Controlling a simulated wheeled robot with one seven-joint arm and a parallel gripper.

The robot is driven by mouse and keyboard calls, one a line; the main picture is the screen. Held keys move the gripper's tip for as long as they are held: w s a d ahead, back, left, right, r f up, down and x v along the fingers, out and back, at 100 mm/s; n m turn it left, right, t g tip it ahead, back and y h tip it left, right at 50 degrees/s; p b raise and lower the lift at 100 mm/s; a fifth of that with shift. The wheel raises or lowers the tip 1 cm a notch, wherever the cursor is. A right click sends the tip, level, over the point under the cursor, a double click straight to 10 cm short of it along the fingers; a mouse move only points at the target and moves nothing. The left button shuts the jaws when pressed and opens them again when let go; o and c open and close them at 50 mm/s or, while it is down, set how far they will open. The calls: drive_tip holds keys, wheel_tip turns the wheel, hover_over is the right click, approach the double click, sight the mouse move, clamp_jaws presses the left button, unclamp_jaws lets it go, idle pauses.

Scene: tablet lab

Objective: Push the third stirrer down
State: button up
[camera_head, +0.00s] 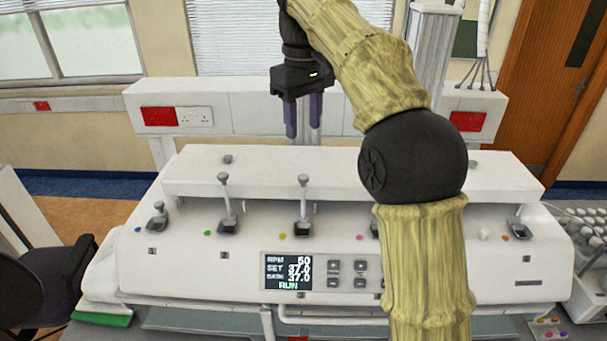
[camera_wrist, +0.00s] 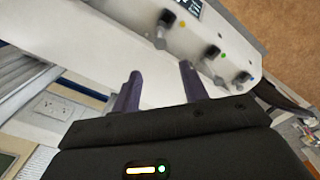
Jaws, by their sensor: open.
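A row of stirrers with grey knobs stands along the front of a white bath unit (camera_head: 180,268). Counting from the left, the third stirrer (camera_head: 303,195) is beside a yellow dot; its rod stands upright with the knob raised. It also shows near the yellow dot in the wrist view (camera_wrist: 160,40). The second stirrer (camera_head: 226,195) is also raised, and the first stirrer (camera_head: 157,212) sits low. My gripper (camera_head: 303,131) is open and empty, fingers pointing down, above the third stirrer in the picture and apart from it. It also shows in the wrist view (camera_wrist: 161,72).
My arm hides part of the row right of the third stirrer. A far-right stirrer (camera_head: 517,218) is visible near an orange dot. A display (camera_head: 287,271) reads RUN, with buttons (camera_head: 347,273) beside it. A dark chair (camera_head: 55,285) stands at left, a tube rack (camera_head: 585,230) at right.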

sight(304, 176)
wheel_tip(304, 176, down, 12)
drive_tip(key=shift+r, duration=0.25)
idle(0.3)
clamp_jaws()
